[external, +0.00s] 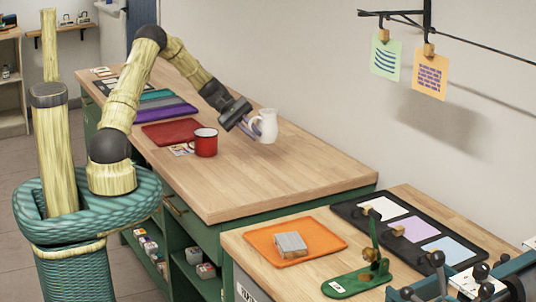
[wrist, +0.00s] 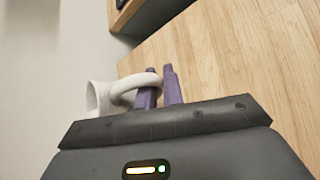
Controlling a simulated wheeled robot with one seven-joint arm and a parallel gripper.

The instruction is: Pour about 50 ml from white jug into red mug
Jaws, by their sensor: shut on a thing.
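The white jug (external: 267,126) is in my gripper (external: 246,133), to the right of the red mug in the external view. It looks roughly upright, and I cannot tell for sure whether it is clear of the table. In the wrist view, the purple fingers of my gripper (wrist: 160,87) are shut on the handle of the white jug (wrist: 104,97). The red mug (external: 206,145) stands upright on the wooden table, left of the jug and apart from it. The insides of the jug and the mug do not show clearly.
The wooden table (external: 290,180) is clear at front right. An orange tray (external: 330,238) holds a grey block on the nearer bench.

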